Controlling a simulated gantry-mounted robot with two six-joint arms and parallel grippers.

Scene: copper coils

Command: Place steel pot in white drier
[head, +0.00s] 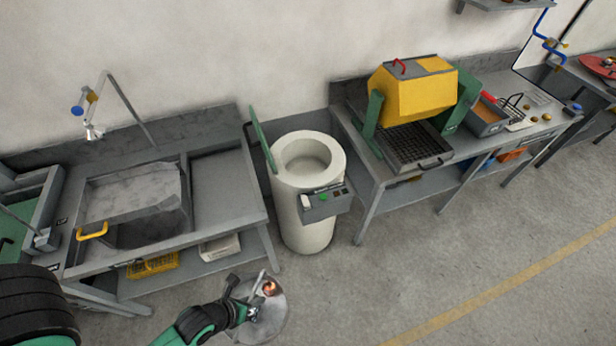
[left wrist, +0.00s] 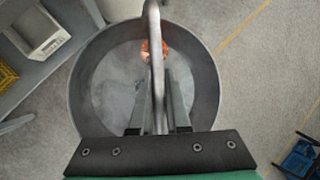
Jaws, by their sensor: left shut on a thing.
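The steel pot (head: 272,325) is a round, grey, open vessel, low in front of the benches in the head view. In the left wrist view the pot (left wrist: 88,85) shows from above, with an arched handle (left wrist: 154,40) across it and a copper-coloured piece inside. My left gripper (head: 257,307) is shut on the handle; its fingers (left wrist: 158,95) stand either side of it. The white drier (head: 306,225) is an upright cylinder beyond the pot and to its right. Its round top opening is uncovered, with the green lid (head: 262,146) raised at the left. My right gripper is out of view.
A grey sink bench (head: 225,190) stands left of the drier. A bench with a yellow tumbler (head: 413,92) stands to its right. A control box (head: 326,203) juts from the drier's front. The floor (head: 420,270) at front right is clear.

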